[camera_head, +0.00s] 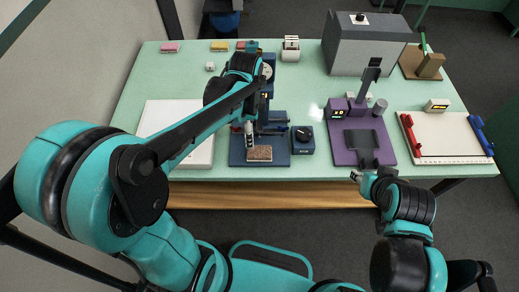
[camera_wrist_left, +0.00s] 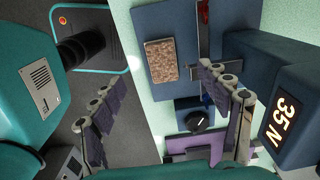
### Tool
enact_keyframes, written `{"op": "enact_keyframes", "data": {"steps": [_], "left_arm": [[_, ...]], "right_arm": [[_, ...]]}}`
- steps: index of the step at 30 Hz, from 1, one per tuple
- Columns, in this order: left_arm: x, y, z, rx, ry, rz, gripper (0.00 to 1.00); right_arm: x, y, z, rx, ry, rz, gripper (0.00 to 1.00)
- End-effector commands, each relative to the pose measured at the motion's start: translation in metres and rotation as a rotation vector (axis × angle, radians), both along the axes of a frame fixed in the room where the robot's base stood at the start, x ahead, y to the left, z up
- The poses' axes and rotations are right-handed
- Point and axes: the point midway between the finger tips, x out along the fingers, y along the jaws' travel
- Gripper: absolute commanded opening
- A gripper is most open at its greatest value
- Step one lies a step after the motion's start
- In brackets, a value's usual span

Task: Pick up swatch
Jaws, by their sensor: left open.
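The swatch, a small brown speckled rectangle (camera_head: 260,153), lies on the plate at the front of the blue tufting gantry (camera_head: 240,158). In the left wrist view the swatch (camera_wrist_left: 163,62) lies flat, ahead of the fingers. My left gripper (camera_wrist_left: 166,110) is open, with its two fingers wide apart and nothing between them.
A dark-knobbed blue box (camera_head: 303,140) stands right of the gantry. A purple machine (camera_head: 360,145), a white board with red and blue handles (camera_head: 445,138) and a grey box (camera_head: 365,45) are further right. A white panel (camera_head: 160,112) lies left.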

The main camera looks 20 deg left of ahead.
Motion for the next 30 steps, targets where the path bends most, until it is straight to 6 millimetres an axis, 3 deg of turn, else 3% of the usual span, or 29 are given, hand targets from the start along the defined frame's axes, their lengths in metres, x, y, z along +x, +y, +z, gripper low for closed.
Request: {"op": "enact_keyframes", "data": {"steps": [12, 17, 25, 30], "left_arm": [[0.002, -0.001, -0.063, 0.001, 0.013, -0.03, 0.76], [0.002, -0.001, -0.073, 0.001, 0.012, -0.029, 0.76], [0.004, -0.004, -0.113, 0.001, 0.012, -0.029, 0.76], [0.003, -0.003, -0.122, 0.001, 0.012, -0.028, 0.76]], "right_arm": [[0.0, 0.0, -0.021, 0.0, 0.0, 0.0, 0.4], [0.0, 0.0, -0.024, 0.0, 0.0, 0.0, 0.4], [0.0, 0.0, -0.041, 0.0, 0.0, 0.0, 0.4], [0.0, 0.0, -0.043, 0.0, 0.0, 0.0, 0.4]]}}
